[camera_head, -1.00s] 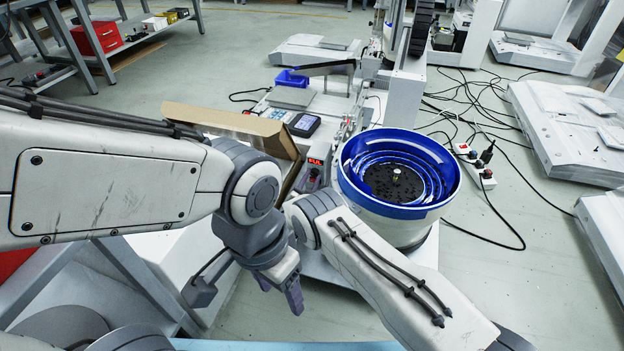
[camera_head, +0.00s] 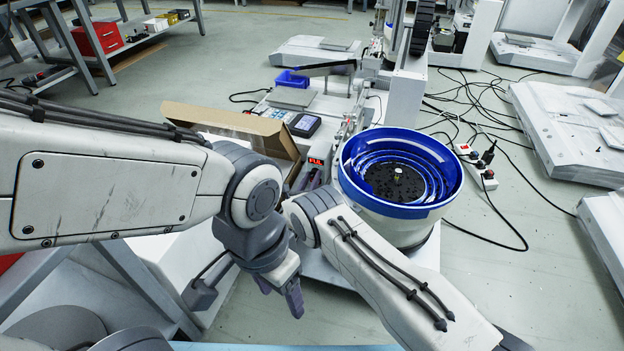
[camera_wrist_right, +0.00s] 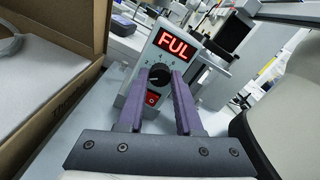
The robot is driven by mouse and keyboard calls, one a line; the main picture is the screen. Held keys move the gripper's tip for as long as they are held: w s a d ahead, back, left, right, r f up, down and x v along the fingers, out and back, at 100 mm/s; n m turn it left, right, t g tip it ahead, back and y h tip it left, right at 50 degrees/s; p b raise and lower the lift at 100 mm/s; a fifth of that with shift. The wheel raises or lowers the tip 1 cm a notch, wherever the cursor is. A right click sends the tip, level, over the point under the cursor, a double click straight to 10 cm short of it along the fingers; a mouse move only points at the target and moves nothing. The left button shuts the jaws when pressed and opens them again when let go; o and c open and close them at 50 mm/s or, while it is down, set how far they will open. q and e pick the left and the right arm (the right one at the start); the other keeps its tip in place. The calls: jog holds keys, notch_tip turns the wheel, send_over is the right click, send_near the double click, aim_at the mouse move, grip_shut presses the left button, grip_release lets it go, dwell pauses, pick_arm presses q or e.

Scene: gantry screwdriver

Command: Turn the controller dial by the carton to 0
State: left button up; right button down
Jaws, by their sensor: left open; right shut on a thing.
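The controller (camera_wrist_right: 178,62) is a light grey box with a red lit display reading "FUL", a black dial and a red switch (camera_wrist_right: 152,98). It stands by the carton, and its display (camera_head: 316,162) also shows in the head view. My right gripper (camera_wrist_right: 165,80) has its purple fingers on either side of the black dial (camera_wrist_right: 160,74) and is shut on it. Scale numbers round the dial are too small to read surely. In the head view my right forearm hides the right gripper and the dial. My left gripper (camera_head: 280,295) is open, empty and low, left of my right arm.
The open cardboard carton (camera_wrist_right: 68,22) is close on the left of my right gripper. The blue-rimmed bowl feeder (camera_head: 432,212) stands close on the right. A keypad unit (camera_head: 304,124) lies behind the carton. Cables and a power strip (camera_head: 484,172) lie on the floor.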

jog(key=shift+a+n, duration=0.1)
jog(key=shift+n, duration=1)
jog(key=c, duration=0.6)
grip_release()
jog(key=shift+s, duration=0.25)
jog(key=p+v, duration=0.6)
jog(key=v, duration=0.4)
